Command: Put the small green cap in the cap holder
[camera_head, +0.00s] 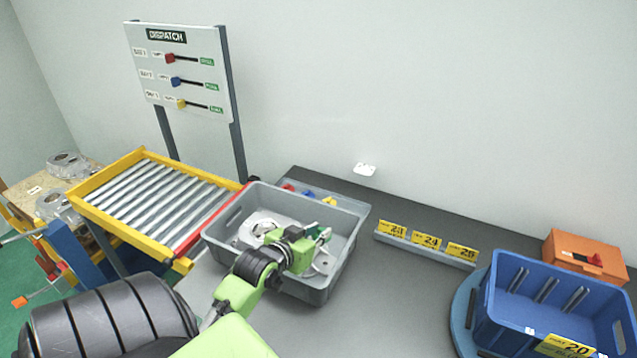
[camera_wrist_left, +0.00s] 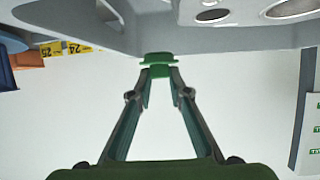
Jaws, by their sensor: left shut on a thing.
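My left gripper (camera_head: 318,240) is over the grey crate (camera_head: 225,222), in front of a metal casting (camera_head: 262,226) in it. In the left wrist view the fingers of this gripper (camera_wrist_left: 160,74) are closed at their tips on the small green cap (camera_wrist_left: 159,59). In the head view I cannot make the cap out clearly from the green fingers. A low grey tray (camera_head: 345,203) with red, blue and yellow pieces stands just behind the crate, partly hidden by its rim; it looks like the cap holder. My right gripper is not in view.
A blue bin (camera_head: 510,311) and an orange box (camera_head: 586,257) stand at the right. A strip with yellow number labels (camera_head: 427,242) lies mid-table. A roller conveyor (camera_head: 150,200) and a dispatch board (camera_head: 180,75) are at the left.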

